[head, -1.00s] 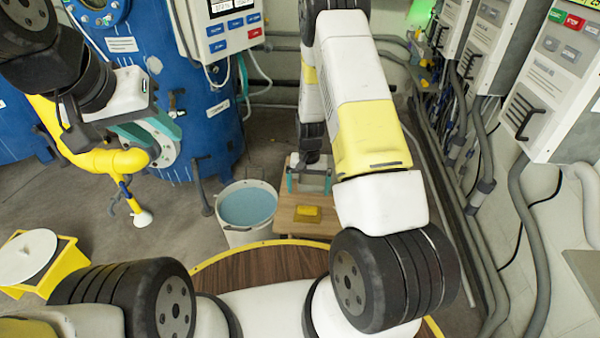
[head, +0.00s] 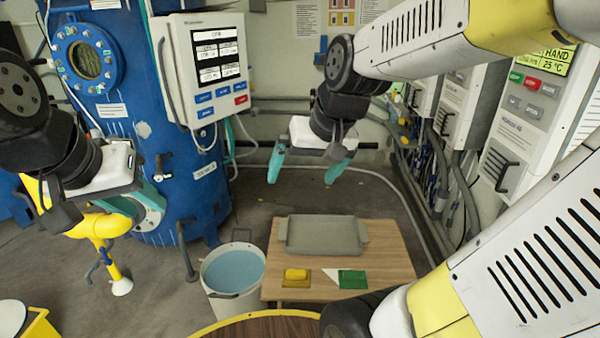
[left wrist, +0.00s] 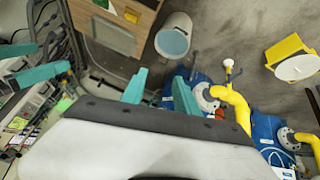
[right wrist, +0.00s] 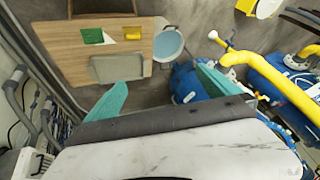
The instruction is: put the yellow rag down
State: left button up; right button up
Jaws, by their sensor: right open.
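The yellow rag (head: 297,274) lies folded on a flat yellow-brown patch at the front left of the wooden table; it also shows in the right wrist view (right wrist: 133,33) and left wrist view (left wrist: 132,15). My right gripper (head: 307,168) hangs above and beyond the table's far edge, clear of the rag. Its teal fingers are wide apart and nothing is between them, as the right wrist view (right wrist: 160,92) shows. My left gripper (head: 137,203) is at the left by the blue tank and yellow pipe. Its fingers are apart and empty in the left wrist view (left wrist: 160,94).
A green rag (head: 351,280) lies to the right of the yellow one on the wooden table (head: 385,262). A grey tray (head: 325,236) stands behind them. A bucket of blue liquid (head: 233,272) stands left of the table. Wall panels and pipes line the right.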

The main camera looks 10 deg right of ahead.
jog(key=s+r+t, duration=0.1)
jog(key=s+r, duration=0.1)
jog(key=s, duration=0.4)
jog(key=shift+s+r+n, duration=0.15)
jog(key=shift+s+n, duration=0.15)
jog(key=shift+n, duration=0.1)
